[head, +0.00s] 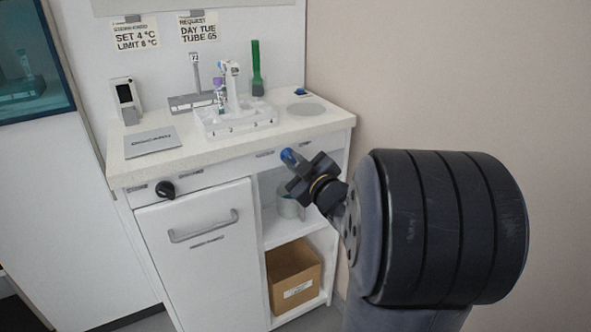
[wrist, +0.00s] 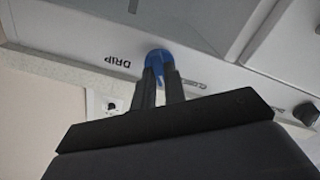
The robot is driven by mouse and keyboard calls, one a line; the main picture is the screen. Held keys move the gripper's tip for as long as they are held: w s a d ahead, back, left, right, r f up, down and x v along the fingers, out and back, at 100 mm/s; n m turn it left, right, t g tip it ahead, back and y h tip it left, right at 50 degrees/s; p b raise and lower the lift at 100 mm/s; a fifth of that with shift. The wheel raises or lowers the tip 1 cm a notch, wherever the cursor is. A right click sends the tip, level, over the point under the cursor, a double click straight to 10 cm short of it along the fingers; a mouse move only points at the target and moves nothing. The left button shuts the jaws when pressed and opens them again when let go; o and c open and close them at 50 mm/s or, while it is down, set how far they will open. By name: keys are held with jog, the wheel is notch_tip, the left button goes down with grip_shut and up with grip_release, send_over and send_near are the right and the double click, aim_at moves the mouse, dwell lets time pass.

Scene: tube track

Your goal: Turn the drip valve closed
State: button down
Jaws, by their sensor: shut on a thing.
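The drip valve is a blue knob (head: 289,157) on the front edge of the white counter, below its right part. In the wrist view the blue knob (wrist: 159,62) sits beside the label DRIP. My gripper (head: 299,166) reaches it from the lower right in the head view. Its two dark fingers (wrist: 160,82) are shut on the blue knob in the wrist view. The fingers hide part of the knob, and I cannot tell its turn angle.
A black knob (head: 166,189) is on the same front edge at the left. A white tray (head: 238,125) with a stand and a tube rack (head: 190,101) are on the counter. Below are a cabinet door (head: 203,250) and an open shelf with a cardboard box (head: 294,277).

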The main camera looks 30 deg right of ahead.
jog(key=shift+n, duration=0.6)
jog(key=c, duration=1.5)
grip_release()
jog(key=shift+o, duration=0.2)
jog(key=s+p, duration=0.2)
jog(key=s, duration=0.8)
jog(key=shift+s+d, duration=0.2)
jog(key=shift+s, duration=0.2)
jog(key=shift+w, duration=0.1)
